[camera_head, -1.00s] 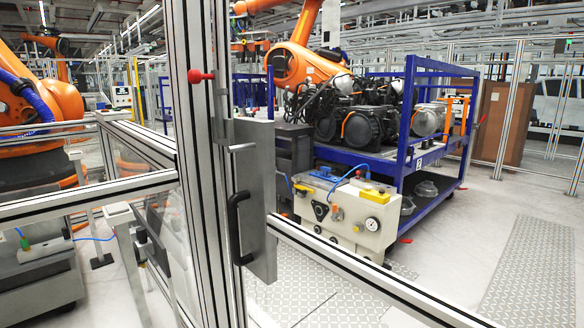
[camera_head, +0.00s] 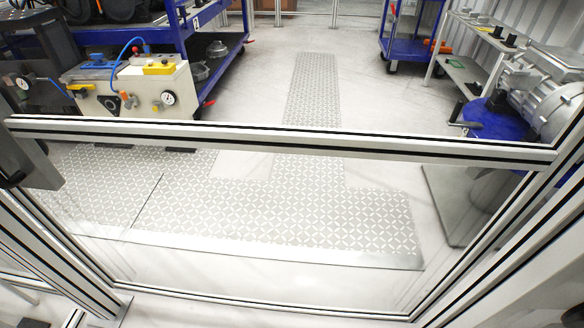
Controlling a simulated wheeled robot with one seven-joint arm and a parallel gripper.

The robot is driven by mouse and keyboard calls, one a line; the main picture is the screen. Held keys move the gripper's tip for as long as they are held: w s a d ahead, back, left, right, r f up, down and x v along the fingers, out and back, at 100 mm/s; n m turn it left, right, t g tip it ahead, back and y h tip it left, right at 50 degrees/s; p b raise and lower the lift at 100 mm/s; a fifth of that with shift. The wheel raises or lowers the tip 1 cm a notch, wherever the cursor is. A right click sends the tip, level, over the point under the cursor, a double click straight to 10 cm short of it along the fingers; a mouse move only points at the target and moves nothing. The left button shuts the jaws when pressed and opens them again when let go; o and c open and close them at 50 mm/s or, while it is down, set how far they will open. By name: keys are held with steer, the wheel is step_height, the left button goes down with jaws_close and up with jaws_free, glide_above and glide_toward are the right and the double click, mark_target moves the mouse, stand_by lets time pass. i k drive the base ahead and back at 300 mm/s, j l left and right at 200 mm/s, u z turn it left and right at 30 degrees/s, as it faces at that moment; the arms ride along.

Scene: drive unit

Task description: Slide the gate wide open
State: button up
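The gate (camera_head: 300,139) spans the view as a clear panel in an aluminium frame, with a crossbar over its middle. Its grey handle plate (camera_head: 32,165) shows at the left edge, cut off by the picture, with only part of the black handle (camera_head: 12,180) in view. The gate stands across the passage in front of me. I cannot tell whether its left edge touches the post. My gripper is not in view.
Behind the gate, metal tread plates (camera_head: 300,215) lie on the floor. A cream control box (camera_head: 130,90) and blue rack (camera_head: 215,50) stand at left. A blue cart (camera_head: 410,35) and a motor unit (camera_head: 545,95) stand at right. Floor between them is clear.

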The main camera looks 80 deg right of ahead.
mark_target(24, 163)
steer(key=j+z, duration=0.15)
steer(key=z, duration=1.9)
steer(key=k+l+z, duration=0.15)
steer(key=k, duration=0.35)
steer(key=k+l+z, duration=0.15)
steer(key=k, duration=0.35)
steer(key=i+j+u, duration=0.15)
steer(key=u, duration=2.2)
steer(key=i+l+u, duration=0.3)
steer(key=i, duration=0.2)
